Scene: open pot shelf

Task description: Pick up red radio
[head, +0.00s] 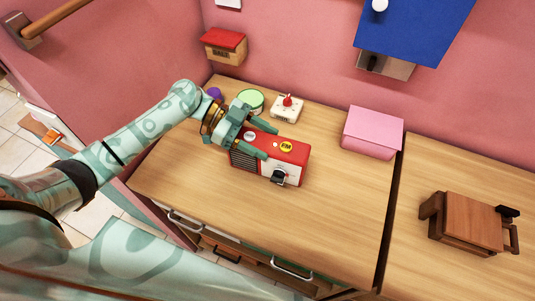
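The red radio (293,152) stands on the wooden counter near its middle. It has a red top with a yellow sticker, a pale front with a dark knob, and a dark grille at its left. My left gripper (262,142) is at the radio's left part, with its fingers spread apart. One finger is by the back edge and one reaches over the top near the front. I cannot tell whether either finger touches the radio. My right gripper is out of view.
Behind the radio are a white box with a red knob (287,108), a green round tin (250,101) and a purple item (214,93). A pink box (372,132) stands at the back right. A brown wooden object (468,222) sits far right. The counter's front right is clear.

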